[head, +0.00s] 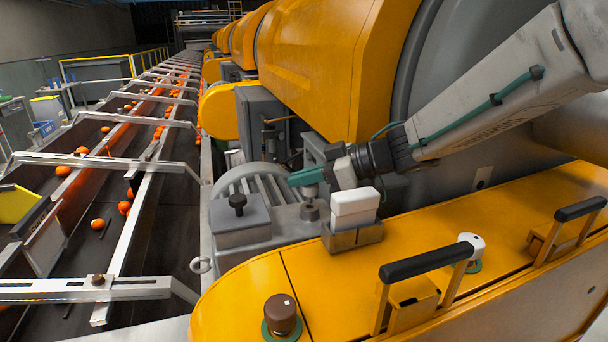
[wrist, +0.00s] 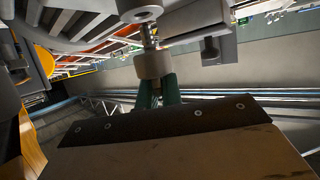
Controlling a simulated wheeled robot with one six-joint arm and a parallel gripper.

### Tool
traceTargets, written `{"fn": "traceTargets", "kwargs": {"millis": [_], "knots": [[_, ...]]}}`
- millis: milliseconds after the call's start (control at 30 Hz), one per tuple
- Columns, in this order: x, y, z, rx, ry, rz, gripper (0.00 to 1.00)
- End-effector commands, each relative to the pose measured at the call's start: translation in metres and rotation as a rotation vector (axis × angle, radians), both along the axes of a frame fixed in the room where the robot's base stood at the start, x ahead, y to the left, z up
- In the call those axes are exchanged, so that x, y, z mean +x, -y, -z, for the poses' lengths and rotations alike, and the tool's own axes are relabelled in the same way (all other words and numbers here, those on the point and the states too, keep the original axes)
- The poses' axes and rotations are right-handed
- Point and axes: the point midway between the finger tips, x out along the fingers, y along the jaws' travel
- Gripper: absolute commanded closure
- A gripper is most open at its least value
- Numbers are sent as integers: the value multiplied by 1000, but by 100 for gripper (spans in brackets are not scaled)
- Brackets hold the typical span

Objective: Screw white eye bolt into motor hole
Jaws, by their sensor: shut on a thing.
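My gripper (head: 306,178) has green fingers and is shut on a pale piece just above the motor, which I take to be the white eye bolt (head: 311,190). In the wrist view the green fingers (wrist: 157,92) grip the bolt's pale round body (wrist: 153,65), with a metal shank beyond it. The shank points at a round boss (wrist: 138,9) and seems to meet it; how deep it sits cannot be told. The grey motor (head: 262,212) has a dark round boss (head: 310,211) directly below the bolt. The hole's opening is hidden.
A white block (head: 354,202) in a metal holder stands close right of the motor. A grey box with a black knob (head: 238,205) is left. The yellow cover (head: 330,280) carries handles and knobs. A conveyor with oranges (head: 124,208) runs along the left.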

Motion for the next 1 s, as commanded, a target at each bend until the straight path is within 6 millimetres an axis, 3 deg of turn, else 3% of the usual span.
{"fn": "traceTargets", "kwargs": {"millis": [867,1000], "knots": [[0,0,22,0,-1,0,100],[0,0,22,0,0,0,68]]}}
